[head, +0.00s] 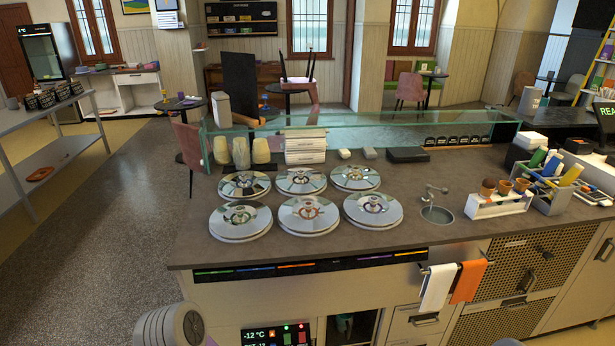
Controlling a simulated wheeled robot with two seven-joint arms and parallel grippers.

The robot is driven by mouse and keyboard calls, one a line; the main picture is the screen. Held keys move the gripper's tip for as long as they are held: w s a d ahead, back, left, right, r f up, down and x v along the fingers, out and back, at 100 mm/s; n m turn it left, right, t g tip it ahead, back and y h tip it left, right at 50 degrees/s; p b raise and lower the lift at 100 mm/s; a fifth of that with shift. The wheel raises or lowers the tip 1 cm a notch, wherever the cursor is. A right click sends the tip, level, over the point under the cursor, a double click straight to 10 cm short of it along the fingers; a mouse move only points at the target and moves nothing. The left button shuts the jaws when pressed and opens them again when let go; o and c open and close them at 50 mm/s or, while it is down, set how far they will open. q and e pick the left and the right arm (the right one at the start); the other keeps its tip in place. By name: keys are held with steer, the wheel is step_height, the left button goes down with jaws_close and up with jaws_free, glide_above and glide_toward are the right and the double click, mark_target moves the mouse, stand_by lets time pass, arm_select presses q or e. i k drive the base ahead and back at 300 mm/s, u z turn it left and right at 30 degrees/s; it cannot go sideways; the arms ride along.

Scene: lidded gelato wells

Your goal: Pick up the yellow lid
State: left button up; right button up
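Several round, mirror-like lids with knobs sit in two rows on the brown counter (420,215). Small coloured rings circle their knobs. The back right lid (355,185) seems to have a yellowish ring, but reflections make its colour hard to tell. The front left lid (240,228) has a greenish ring, the front middle lid (309,221) a reddish-orange one, and the front right lid (373,217) a purple-blue one. The back left lid (244,190) and back middle lid (300,186) have unclear ring colours. All lids lie flat. Neither gripper shows.
A glass guard (350,135) runs behind the lids. Stacked cups (241,153) and white boxes (305,147) stand behind them. A tap and small sink (437,215) lie to the right, then a white cone rack (498,203). Towels (438,288) hang on the counter front.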

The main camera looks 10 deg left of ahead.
mark_target(352, 179)
steer(key=z, duration=2.1)
steer(key=i, duration=1.55)
steer(key=u, duration=2.9)
